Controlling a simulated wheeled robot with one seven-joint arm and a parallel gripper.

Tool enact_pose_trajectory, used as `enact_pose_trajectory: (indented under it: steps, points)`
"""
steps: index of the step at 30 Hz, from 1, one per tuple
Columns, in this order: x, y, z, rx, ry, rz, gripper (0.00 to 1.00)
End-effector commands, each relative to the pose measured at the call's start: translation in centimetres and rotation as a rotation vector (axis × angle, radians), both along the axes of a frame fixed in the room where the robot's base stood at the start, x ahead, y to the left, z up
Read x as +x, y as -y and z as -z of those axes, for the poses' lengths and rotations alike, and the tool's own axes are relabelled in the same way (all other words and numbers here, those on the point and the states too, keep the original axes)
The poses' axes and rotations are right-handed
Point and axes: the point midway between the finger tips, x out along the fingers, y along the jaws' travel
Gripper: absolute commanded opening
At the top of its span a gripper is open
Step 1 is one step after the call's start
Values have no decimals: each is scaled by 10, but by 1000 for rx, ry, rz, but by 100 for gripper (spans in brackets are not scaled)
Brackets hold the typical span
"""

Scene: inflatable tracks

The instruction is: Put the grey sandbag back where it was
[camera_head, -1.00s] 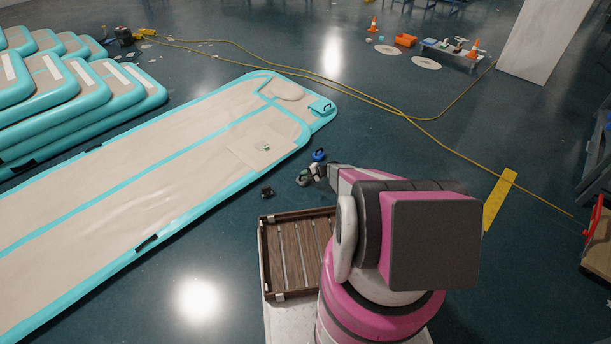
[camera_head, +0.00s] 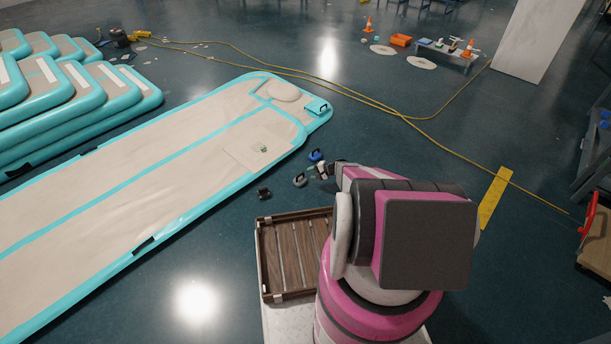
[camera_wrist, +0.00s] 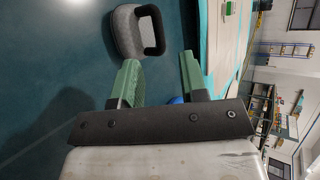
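The grey sandbag (camera_head: 300,180), a kettlebell-like block with a loop handle, sits on the dark floor beside the right end of the long inflatable track. In the wrist view the grey sandbag (camera_wrist: 126,34) is at the top, beyond the fingertips and apart from them. My gripper (camera_wrist: 158,62) has its two green fingers spread with nothing between them. In the head view my gripper (camera_head: 322,170) is just right of the grey sandbag, partly hidden by my arm.
A blue sandbag (camera_head: 316,156) is close behind my gripper. A dark sandbag (camera_head: 264,193) sits left, near the track (camera_head: 150,165). A brown slatted crate (camera_head: 262,262) is in front. Yellow cable (camera_head: 365,98) crosses the floor behind.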

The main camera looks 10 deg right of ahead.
Motion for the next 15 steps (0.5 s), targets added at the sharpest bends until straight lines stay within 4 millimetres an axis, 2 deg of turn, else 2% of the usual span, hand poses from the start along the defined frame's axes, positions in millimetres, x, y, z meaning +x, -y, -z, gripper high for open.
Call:
enact_pose_trajectory:
  steps: [3,9,13,15]
  points:
    - [-10,17,-12,0,0,0,40]
    - [-18,33,-23,0,0,0,40]
    - [-24,32,-36,-12,-2,-17,40]
    - [-33,22,-57,-38,-5,-51,40]
